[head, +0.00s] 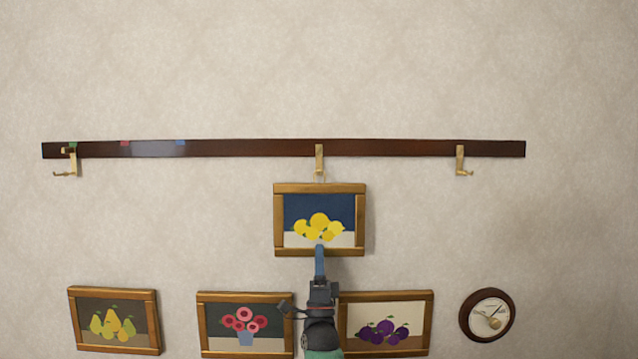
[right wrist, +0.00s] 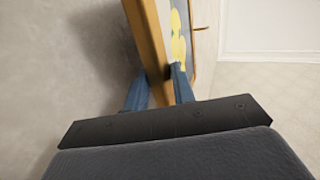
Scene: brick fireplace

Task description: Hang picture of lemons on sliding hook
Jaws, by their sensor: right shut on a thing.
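The picture of lemons (head: 347,207), yellow fruit on dark blue in a wooden frame, is upright on the wall side, below the middle brass hook (head: 319,157). A thin loop (head: 319,176) on its top edge meets the hook's lower end; I cannot tell whether it is caught on it. The hook sits on a dark wooden rail (head: 240,148). My right gripper (head: 319,252) is shut on the middle of the frame's bottom edge. In the right wrist view the blue fingers (right wrist: 160,92) straddle the frame (right wrist: 147,40), seen edge-on. My left gripper is not in view.
Other brass hooks hang at the rail's left (head: 70,164) and right (head: 461,162). Green, red and blue marks show on the rail's left part. The wall above the rail is bare.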

